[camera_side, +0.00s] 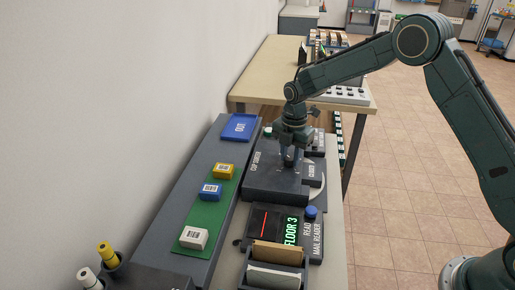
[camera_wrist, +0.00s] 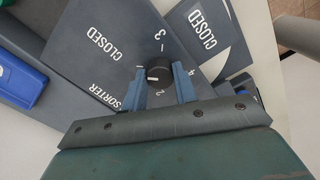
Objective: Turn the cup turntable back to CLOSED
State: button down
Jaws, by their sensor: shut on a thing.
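The cup sorter (camera_side: 262,180) is a dark box on the bench, with a black round knob (camera_wrist: 158,72) on its top. Around the knob are the labels CLOSED, 2, 3 and a partly hidden 4. A dark disc section with a white rim, the turntable (camera_wrist: 212,38), shows at the sorter's right and also reads CLOSED. My gripper (camera_side: 288,160) points down over the sorter. In the wrist view its fingers (camera_wrist: 162,86) are on both sides of the knob, shut on it. I cannot tell for sure which label the knob's mark faces.
A mail reader (camera_side: 277,228) showing FLOOR 3 stands in front of the sorter, with a blue button (camera_side: 311,212). Left are a yellow parcel (camera_side: 223,171), blue parcel (camera_side: 210,191) and white parcel (camera_side: 194,238) on a green mat, and a blue OUT tray (camera_side: 239,127). The wall borders the left.

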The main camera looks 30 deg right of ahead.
aim_at(291, 158)
jog(key=c, duration=1.1)
grip_release()
jog(key=shift+r, duration=0.15)
notch_tip(291, 158, up, 14)
jog(key=shift+f, duration=0.2)
jog(key=shift+s+r, duration=0.1)
jog(key=shift+s, duration=0.1)
